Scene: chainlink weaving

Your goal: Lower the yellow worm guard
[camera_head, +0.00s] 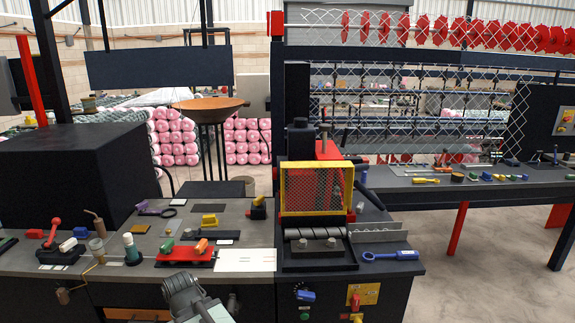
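The yellow worm guard (316,189) is a yellow frame with reddish mesh, on the dark machine right of centre. It stands upright, behind and above a grey ridged roller (315,233), which is uncovered in front. My gripper (183,289) is at the bottom, left of centre, over the front of the workbench. It is well to the left of the guard, below it in the picture, and apart from it. Only its grey end shows; I cannot make out its fingers or whether they are open.
The workbench (236,225) left of the machine holds a red tray (187,257), a white sheet (246,260) and small tools. A blue wrench (390,255) lies on the machine's right side. A panel with a red button (356,300) is below.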

